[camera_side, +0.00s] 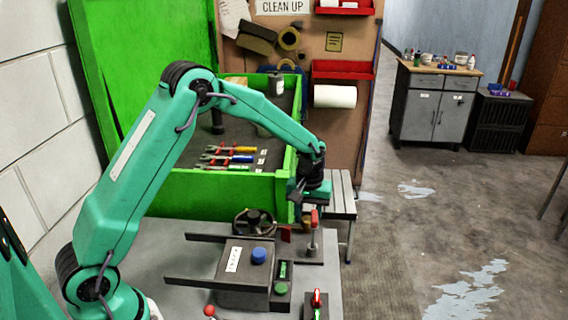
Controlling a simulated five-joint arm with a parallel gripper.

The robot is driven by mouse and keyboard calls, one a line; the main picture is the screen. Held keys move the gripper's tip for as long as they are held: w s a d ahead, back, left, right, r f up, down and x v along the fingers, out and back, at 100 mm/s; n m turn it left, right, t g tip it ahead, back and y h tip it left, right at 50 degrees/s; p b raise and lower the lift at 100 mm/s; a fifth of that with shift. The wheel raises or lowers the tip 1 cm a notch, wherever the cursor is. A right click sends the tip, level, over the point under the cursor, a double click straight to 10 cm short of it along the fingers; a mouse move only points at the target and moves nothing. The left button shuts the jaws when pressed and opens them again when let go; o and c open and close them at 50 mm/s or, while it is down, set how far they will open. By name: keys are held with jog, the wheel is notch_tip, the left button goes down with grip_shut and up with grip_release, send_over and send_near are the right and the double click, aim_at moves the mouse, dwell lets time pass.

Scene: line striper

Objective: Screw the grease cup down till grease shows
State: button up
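The line striper appears to be the dark box-like machine (235,275) on the grey bench, with two dark bars reaching left. A round blue cap (258,256) sits upright on its top, beside a white label; it may be the grease cup, but I cannot tell for sure. No grease can be made out around it. My gripper (304,205) hangs down, right of and above the blue cap and apart from it. It is just above an upright red-handled post (314,220); whether it touches the handle is unclear. The fingers are small and dark, so their opening is hidden.
A dark handwheel (254,222) stands behind the machine. A green button (281,290), a red-tipped lever (317,299) and a red knob (210,311) are near the front. A green tool chest (225,190) with pliers and screwdrivers stands behind. Open floor lies to the right.

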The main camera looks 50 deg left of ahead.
jog(key=c, duration=0.5)
jog(key=shift+c, duration=0.2)
jog(key=shift+m, duration=3.1)
jog(key=o, duration=1)
jog(key=shift+r, duration=0.1)
